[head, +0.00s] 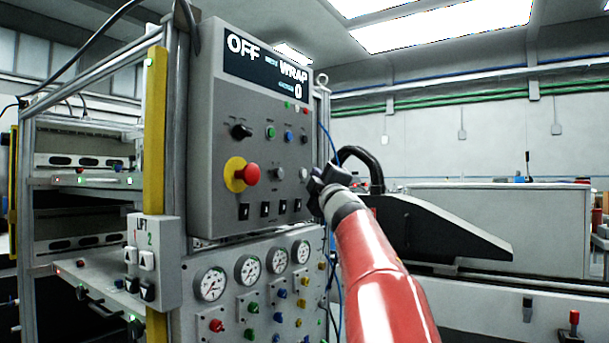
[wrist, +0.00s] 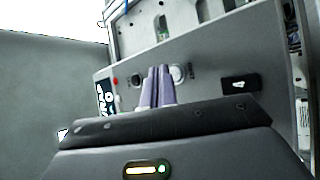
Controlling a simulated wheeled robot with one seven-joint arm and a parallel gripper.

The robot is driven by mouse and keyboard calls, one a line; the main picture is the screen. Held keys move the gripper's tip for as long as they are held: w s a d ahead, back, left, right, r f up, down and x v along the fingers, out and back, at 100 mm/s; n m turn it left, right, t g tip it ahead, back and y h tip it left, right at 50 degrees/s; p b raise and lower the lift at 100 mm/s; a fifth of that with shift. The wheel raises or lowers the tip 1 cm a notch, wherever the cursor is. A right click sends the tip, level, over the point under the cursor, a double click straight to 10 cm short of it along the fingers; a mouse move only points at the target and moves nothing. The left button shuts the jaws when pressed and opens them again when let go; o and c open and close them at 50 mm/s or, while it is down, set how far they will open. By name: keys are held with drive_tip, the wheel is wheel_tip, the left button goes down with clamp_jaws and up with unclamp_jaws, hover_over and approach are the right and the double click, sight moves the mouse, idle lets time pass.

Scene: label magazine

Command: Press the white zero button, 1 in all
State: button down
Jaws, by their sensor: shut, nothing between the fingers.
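The white button (head: 303,173) is on the right side of the grey control panel (head: 215,130), above a row of black switches. In the wrist view the white button (wrist: 179,72) shows just right of my fingertips, partly beside them. My gripper (head: 316,184) is in front of the panel's right edge in the head view, close to the button. In the wrist view its two pale fingers (wrist: 158,72) are together, with nothing between them. I cannot tell whether the fingertips touch the panel. The display (head: 265,62) reads OFF, WRAP and 0.
A red mushroom button (head: 249,174) on a yellow base is on the panel left of the white button. A black knob (head: 304,140) is above the white button and a black switch (wrist: 240,85) below it. Gauges (head: 248,270) and small valves sit below the panel.

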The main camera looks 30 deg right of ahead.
drive_tip(key=s, duration=0.1)
drive_tip(key=s+d, duration=0.1)
drive_tip(key=s, duration=0.1)
drive_tip(key=s+d, duration=0.1)
drive_tip(key=shift+s+p, duration=0.25)
drive_tip(key=shift+p, duration=0.15)
drive_tip(key=shift+a, duration=0.2)
idle(0.4)
drive_tip(key=s+a+f+m+g, duration=0.2)
drive_tip(key=a+f+m+g, duration=0.2)
drive_tip(key=a+f, duration=0.4)
drive_tip(key=s+a+f+m+g, duration=0.25)
drive_tip(key=a+f+m, duration=0.25)
drive_tip(key=a+f, duration=0.25)
drive_tip(key=s+a+f+g+y, duration=0.2)
drive_tip(key=s+a+f, duration=0.4)
drive_tip(key=f, duration=0.4)
drive_tip(key=s+a+f+m+g+y, duration=0.1)
drive_tip(key=s+a+f+g+y, duration=0.1)
drive_tip(key=s+a+f+g, duration=0.2)
drive_tip(key=s+a+f+g+y, duration=0.2)
drive_tip(key=s+a+f+g, duration=0.2)
drive_tip(key=s+a+f, duration=0.4)
drive_tip(key=s+f, duration=0.3)
drive_tip(key=f, duration=0.4)
drive_tip(key=shift+s+a+f+m+y, duration=0.15)
drive_tip(key=shift+s+f+m+y, duration=0.05)
drive_tip(key=shift+f+m+y, duration=0.2)
